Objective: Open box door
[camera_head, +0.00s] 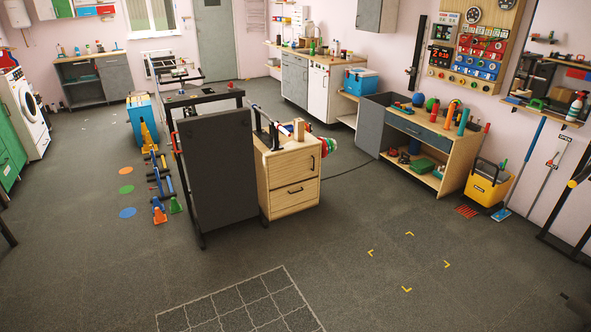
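I cannot tell which thing is the task's box. A wooden cabinet (292,182) stands near the middle, with two drawer fronts and dark handles, both shut. A dark grey upright panel (219,168) stands at its left side on a black frame. A grey box-like unit (372,130) stands at the left end of the right workbench; no door shows clearly on it. A blue box (360,82) with a pale front sits farther back on a low shelf. Neither of my grippers is in view, and nothing is seen being held.
The right workbench (445,143) carries balls and tools. A yellow bucket (487,185) and a blue mop (526,160) stand beside it. The front floor, with yellow corner marks, is clear.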

